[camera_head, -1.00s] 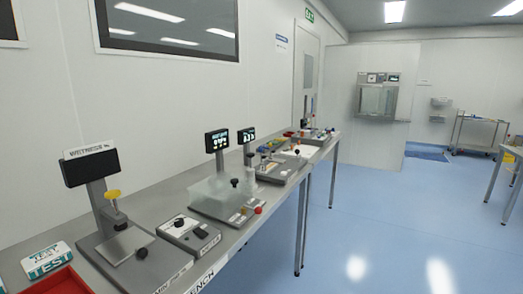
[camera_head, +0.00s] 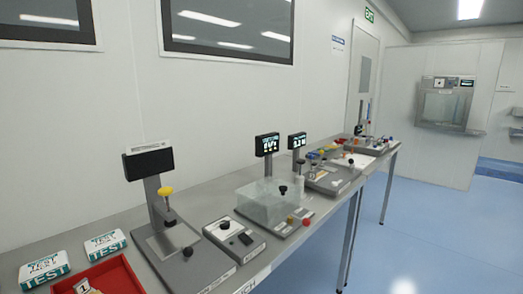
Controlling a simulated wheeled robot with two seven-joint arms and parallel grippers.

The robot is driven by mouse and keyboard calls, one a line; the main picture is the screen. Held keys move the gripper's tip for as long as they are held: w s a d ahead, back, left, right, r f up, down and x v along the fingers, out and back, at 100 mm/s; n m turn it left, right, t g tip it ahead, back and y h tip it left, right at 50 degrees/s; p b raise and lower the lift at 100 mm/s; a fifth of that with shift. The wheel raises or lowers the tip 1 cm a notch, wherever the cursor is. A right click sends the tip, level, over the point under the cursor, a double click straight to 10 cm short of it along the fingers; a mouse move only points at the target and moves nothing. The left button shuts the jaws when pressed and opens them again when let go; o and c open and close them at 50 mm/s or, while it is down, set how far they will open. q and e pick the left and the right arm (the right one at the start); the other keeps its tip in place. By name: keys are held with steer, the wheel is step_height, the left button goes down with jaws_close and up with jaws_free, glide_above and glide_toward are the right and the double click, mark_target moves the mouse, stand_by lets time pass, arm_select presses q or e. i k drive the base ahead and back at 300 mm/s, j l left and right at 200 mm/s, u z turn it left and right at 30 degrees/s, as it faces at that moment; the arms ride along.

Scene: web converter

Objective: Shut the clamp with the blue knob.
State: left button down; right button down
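No knob that is clearly blue on a clamp can be made out. The far end of the bench holds a crowded group of small devices with coloured parts, among them small blue ones (camera_head: 358,130), too small to tell apart. A nearer device (camera_head: 324,178) on the bench carries small fittings whose shape is unclear. Neither of my grippers shows in the head view.
A long grey bench (camera_head: 110,222) runs along the wall. On it stand a red tray (camera_head: 128,284), TEST boxes (camera_head: 44,268), a stand with a yellow knob (camera_head: 166,190), a black-knobbed box (camera_head: 236,240) and a clear-covered device (camera_head: 262,205). Blue floor (camera_head: 440,220) is open at right.

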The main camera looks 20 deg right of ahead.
mark_target(312, 156)
steer(key=i+l+u, duration=0.25)
steer(key=l+u, duration=0.25)
steer(key=l, duration=0.5)
steer(key=l+u, duration=0.5)
steer(key=l, duration=1.9)
